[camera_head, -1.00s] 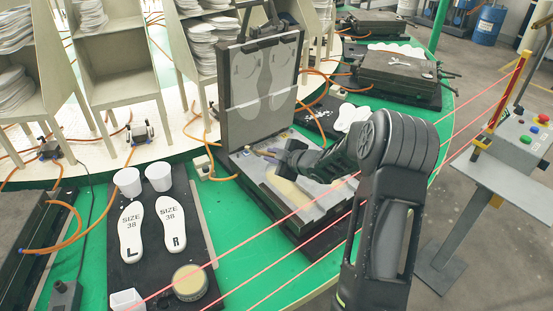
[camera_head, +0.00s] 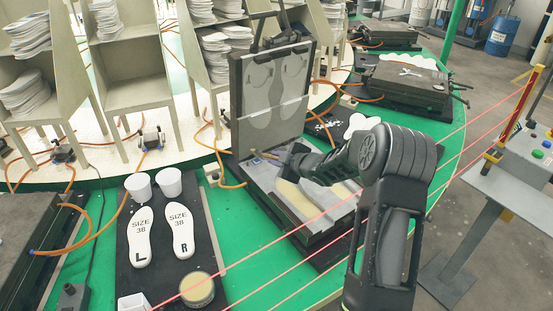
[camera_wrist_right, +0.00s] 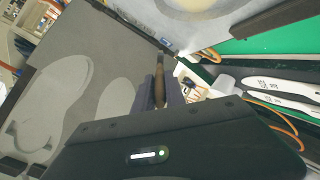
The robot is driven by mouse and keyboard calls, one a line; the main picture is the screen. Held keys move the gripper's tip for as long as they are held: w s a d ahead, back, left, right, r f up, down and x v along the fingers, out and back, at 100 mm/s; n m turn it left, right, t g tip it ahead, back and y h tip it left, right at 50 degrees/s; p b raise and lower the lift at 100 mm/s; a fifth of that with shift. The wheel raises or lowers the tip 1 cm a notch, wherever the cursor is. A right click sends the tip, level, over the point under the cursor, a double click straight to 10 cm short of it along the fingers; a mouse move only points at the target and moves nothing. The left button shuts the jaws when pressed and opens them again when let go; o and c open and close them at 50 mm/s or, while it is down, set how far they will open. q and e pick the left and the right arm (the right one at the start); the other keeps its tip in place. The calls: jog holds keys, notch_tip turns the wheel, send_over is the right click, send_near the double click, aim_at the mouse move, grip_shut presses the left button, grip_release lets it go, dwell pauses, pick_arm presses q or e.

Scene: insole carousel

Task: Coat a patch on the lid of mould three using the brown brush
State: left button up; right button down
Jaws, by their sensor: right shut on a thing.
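The open mould has its grey lid (camera_head: 238,122) standing upright, with two pale foot shapes on its inner face. Its base (camera_head: 258,180) lies in front with a cream foot form. My right gripper (camera_head: 290,160) is over the base, in front of the lid's lower edge. It is shut on the brown brush (camera_head: 265,155), whose tip points left. In the right wrist view the brown handle (camera_wrist_right: 158,88) sticks out beyond the gripper (camera_wrist_right: 160,98), and the lid (camera_wrist_right: 100,65) fills the left. I cannot tell whether the bristles touch the lid. My left gripper is out of view.
Left of the mould, a black board (camera_head: 165,262) holds two white insoles, two white cups (camera_head: 138,186) and a round tin (camera_head: 197,290). Orange hoses (camera_head: 223,165) run across the green table. Shelves stand behind. Other moulds (camera_head: 405,82) are at the back right.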

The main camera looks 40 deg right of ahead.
jog(key=shift+w, duration=0.35)
jog(key=shift+d+r, duration=0.1)
jog(key=shift+d+p, duration=0.15)
jog(key=shift+p, duration=0.25)
jog(key=d+p, duration=0.2)
jog(key=d, duration=0.1)
jog(key=shift+s+d, duration=0.1)
jog(key=shift+d, duration=0.2)
